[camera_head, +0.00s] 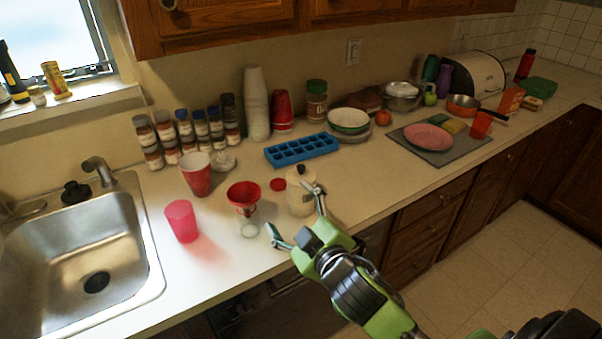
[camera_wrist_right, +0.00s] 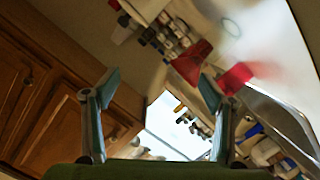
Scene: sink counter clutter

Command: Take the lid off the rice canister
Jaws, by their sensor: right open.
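The rice canister (camera_head: 300,201) is a small cream jar standing upright near the counter's front edge. Its lid (camera_head: 301,176) is on top, pale with a dark knob. My right gripper (camera_head: 296,214) is open at the canister's near side. One finger shows close to the canister's right side, the other to its lower left; I cannot tell if either touches. The right wrist view shows both fingers (camera_wrist_right: 157,90) spread apart with nothing clearly held between them. The canister is not clear in that view. My left gripper is not in view.
A red funnel (camera_head: 243,194) on a clear jar stands just left of the canister. A pink cup (camera_head: 182,221), a red patterned cup (camera_head: 196,174) and the sink (camera_head: 151,262) are further left. A blue ice tray (camera_head: 301,150) lies behind.

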